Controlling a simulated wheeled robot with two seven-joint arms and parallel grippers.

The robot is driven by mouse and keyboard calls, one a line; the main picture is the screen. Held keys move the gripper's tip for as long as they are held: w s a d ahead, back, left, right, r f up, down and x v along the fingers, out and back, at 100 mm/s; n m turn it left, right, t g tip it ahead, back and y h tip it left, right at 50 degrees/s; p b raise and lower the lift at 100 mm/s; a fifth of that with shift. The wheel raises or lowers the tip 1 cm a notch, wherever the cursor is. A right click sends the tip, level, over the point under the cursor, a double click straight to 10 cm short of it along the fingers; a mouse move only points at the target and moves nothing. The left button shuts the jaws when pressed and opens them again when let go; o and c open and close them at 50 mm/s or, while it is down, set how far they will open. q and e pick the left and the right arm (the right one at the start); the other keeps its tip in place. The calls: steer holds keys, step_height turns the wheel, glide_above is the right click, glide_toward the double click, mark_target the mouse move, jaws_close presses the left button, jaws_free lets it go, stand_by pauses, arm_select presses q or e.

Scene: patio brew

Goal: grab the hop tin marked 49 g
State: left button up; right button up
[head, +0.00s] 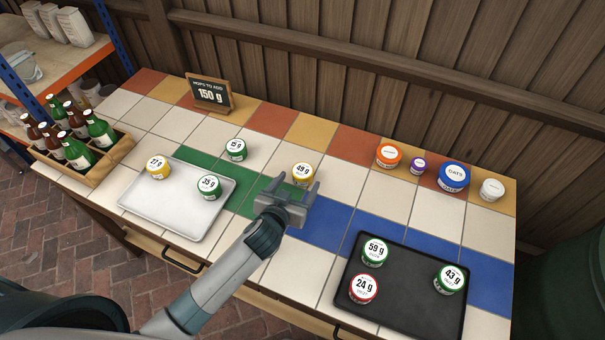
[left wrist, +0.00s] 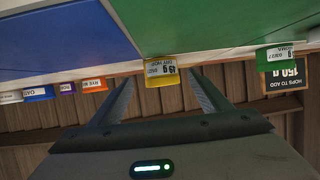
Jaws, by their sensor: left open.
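The hop tin marked 49 g (head: 302,173) is a small yellow tin with a white lid. It stands on the tiled table, just beyond my left gripper (head: 289,190) in the head view. In the left wrist view the yellow tin (left wrist: 161,73) shows upside down, ahead of and between the two fingers. My left gripper is open and empty, its fingers pointing toward the tin. I cannot tell whether the fingertips reach beside it. My right gripper is in neither view.
A green 15 g tin (head: 236,150) stands to the left. A pale tray (head: 190,218) holds the 27 g and 35 g tins. A black tray (head: 405,300) holds several tins at right. A sign reading 150 g (head: 211,95) and an oats tub (head: 453,177) stand along the back.

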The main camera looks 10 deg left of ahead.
mark_target(303, 174)
arm_select(q)
steer(key=shift+w+p, duration=0.35)
steer(key=shift+w, duration=0.15)
steer(key=x, duration=0.1)
steer(key=p+x, duration=0.1)
steer(key=shift+w+r, duration=0.1)
steer(key=shift+w, duration=0.35)
steer(key=shift+x, duration=0.8)
steer(key=shift+s, duration=0.1)
steer(key=c, duration=1.2)
